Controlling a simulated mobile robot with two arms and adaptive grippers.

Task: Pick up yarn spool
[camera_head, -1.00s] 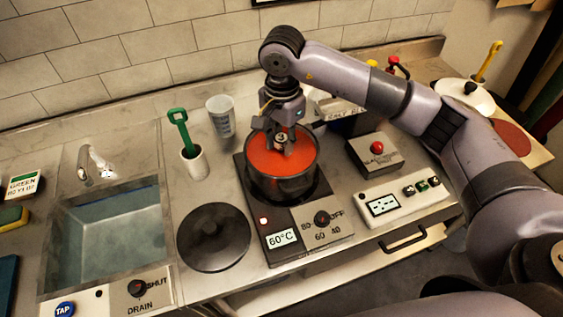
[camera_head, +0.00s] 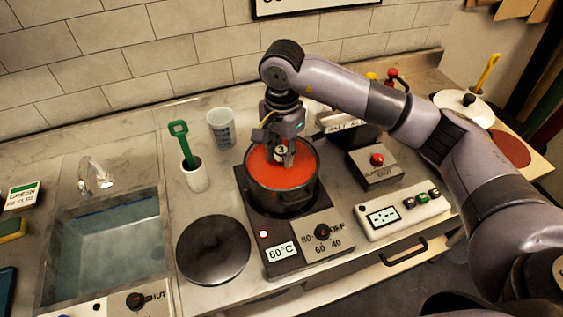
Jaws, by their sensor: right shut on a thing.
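My right gripper (camera_head: 281,157) points down into the black pot (camera_head: 283,198), which is full of red liquid (camera_head: 266,172). It is shut on a small pale and dark thing (camera_head: 281,150) at the liquid's surface. The thing is mostly hidden by the fingers, and I cannot tell for sure that it is the yarn spool. No other yarn spool can be made out. My left gripper is not in view.
The pot stands on a hotplate (camera_head: 283,271) reading 60°C. A round black lid (camera_head: 213,249) lies to its left. A red-button box (camera_head: 375,167) stands right.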

